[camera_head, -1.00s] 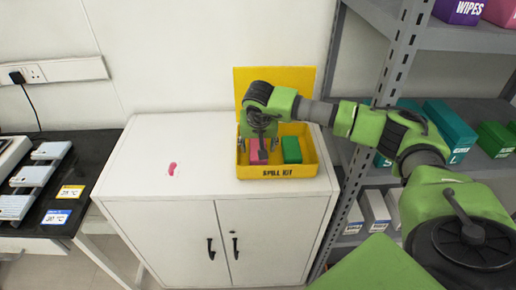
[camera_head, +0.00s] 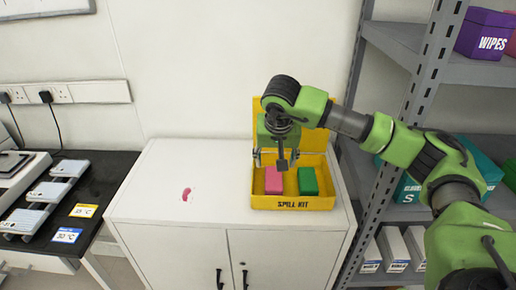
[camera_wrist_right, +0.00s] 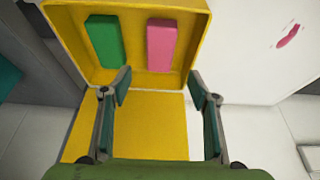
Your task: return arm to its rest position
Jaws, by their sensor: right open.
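My right arm comes in from the right in the head view. Its gripper (camera_head: 277,158) is over the back part of the yellow spill kit box (camera_head: 292,203). The gripper is open and empty, with its fingers apart in the right wrist view (camera_wrist_right: 160,85). A pink block (camera_head: 273,181) and a green block (camera_head: 308,182) lie side by side in the box. Both also show in the wrist view, the pink block (camera_wrist_right: 161,45) and the green block (camera_wrist_right: 104,40), clear of the fingers. My left gripper is not in view.
The box stands on a white cabinet (camera_head: 160,208) with a pink spot (camera_head: 186,194) on its top. A grey shelf rack (camera_head: 422,70) with boxes stands close on the right. A black bench (camera_head: 100,180) with devices is on the left.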

